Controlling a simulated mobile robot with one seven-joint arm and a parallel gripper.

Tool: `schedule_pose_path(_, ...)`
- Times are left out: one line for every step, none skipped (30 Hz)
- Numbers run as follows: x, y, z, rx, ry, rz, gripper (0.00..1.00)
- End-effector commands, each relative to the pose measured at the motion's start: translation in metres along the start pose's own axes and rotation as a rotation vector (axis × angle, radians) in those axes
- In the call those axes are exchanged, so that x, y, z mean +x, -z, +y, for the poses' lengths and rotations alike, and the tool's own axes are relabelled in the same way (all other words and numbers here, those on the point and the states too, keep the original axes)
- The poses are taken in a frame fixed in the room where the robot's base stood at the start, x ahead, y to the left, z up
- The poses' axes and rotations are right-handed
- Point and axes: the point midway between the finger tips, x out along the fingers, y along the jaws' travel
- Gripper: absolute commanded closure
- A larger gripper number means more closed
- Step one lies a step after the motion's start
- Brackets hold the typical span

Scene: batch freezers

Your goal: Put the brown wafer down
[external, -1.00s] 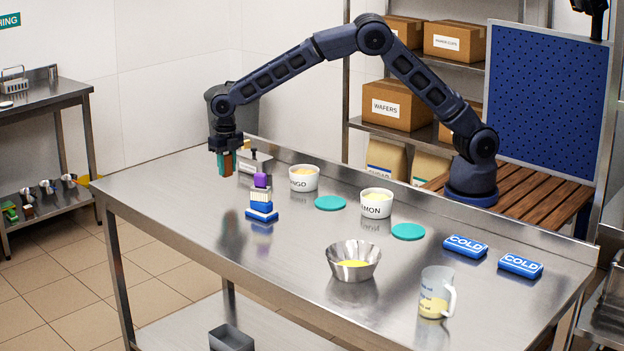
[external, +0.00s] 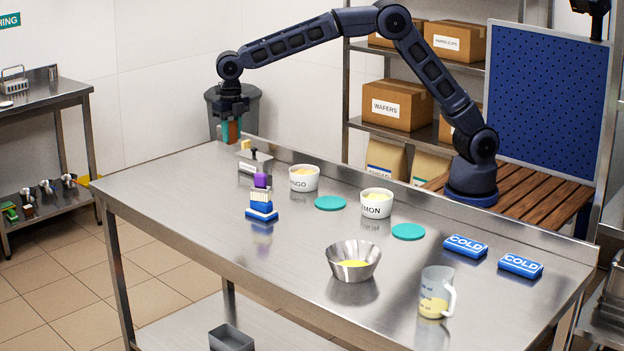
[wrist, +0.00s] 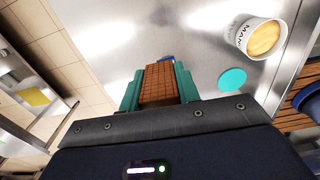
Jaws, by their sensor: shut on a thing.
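The brown wafer (external: 233,132) is a brown block with a grid pattern on its face in the wrist view (wrist: 159,84). My gripper (external: 231,131) has teal fingers, shut on the wafer from both sides. It holds the wafer up above the far left end of the steel table (external: 180,190). In the wrist view my gripper (wrist: 159,92) shows a finger on each side of the wafer. The wafer's underside is hidden.
A small metal holder (external: 252,163) and a blue, white and purple stack (external: 261,211) stand near the left end. Mango (external: 303,183) and lemon (external: 376,208) tubs, teal discs (external: 330,203), a steel bowl (external: 353,267) and a jug (external: 436,295) stand farther right. The front left tabletop is clear.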

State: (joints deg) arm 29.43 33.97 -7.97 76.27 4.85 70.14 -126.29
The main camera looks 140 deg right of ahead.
Motion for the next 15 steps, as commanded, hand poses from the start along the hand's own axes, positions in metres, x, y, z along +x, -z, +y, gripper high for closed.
schedule_pose_path(-0.001,0.024,0.009,-0.008,-0.001,0.002,0.89)
schedule_pose_path(-0.001,0.037,0.014,-0.009,-0.001,0.002,0.89)
schedule_pose_path(-0.001,0.053,0.019,-0.01,-0.001,0.002,0.89)
schedule_pose_path(-0.001,0.066,0.023,-0.01,0.0,0.002,0.89)
schedule_pose_path(-0.001,0.078,0.026,-0.011,0.001,0.002,0.89)
schedule_pose_path(-0.001,0.096,0.032,-0.012,0.0,0.002,0.89)
schedule_pose_path(-0.002,0.108,0.035,-0.013,0.0,0.002,0.89)
schedule_pose_path(-0.001,0.122,0.038,-0.015,0.0,0.002,0.89)
schedule_pose_path(-0.001,0.138,0.041,-0.014,0.0,0.002,0.89)
schedule_pose_path(-0.001,0.152,0.044,-0.016,0.0,0.002,0.89)
schedule_pose_path(-0.001,0.164,0.046,-0.016,0.0,0.002,0.89)
schedule_pose_path(-0.002,0.182,0.048,-0.018,0.0,0.002,0.89)
schedule_pose_path(-0.002,0.194,0.05,-0.02,0.0,0.001,0.89)
schedule_pose_path(-0.002,0.207,0.051,-0.021,0.001,0.001,0.89)
schedule_pose_path(-0.001,0.222,0.052,-0.022,0.002,0.0,0.89)
